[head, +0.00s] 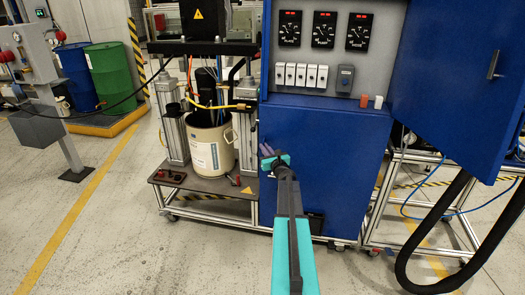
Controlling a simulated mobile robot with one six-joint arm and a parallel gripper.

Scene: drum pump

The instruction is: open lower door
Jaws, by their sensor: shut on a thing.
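The lower door (345,165) is the blue panel on the front of the cabinet, under the control panel. It looks closed, flush with the cabinet front. My gripper (267,152) is at the upper part of the door's left edge, with my arm reaching up from the bottom of the picture. The jaws are shut on the lower door's handle, which is mostly hidden by the gripper.
The blue upper door (440,90) stands open to the right. Gauges and switches (302,76) sit above the lower door. A beige drum (211,147) stands in the pump frame on the left. A black hose (405,262) loops at lower right. The floor in front is clear.

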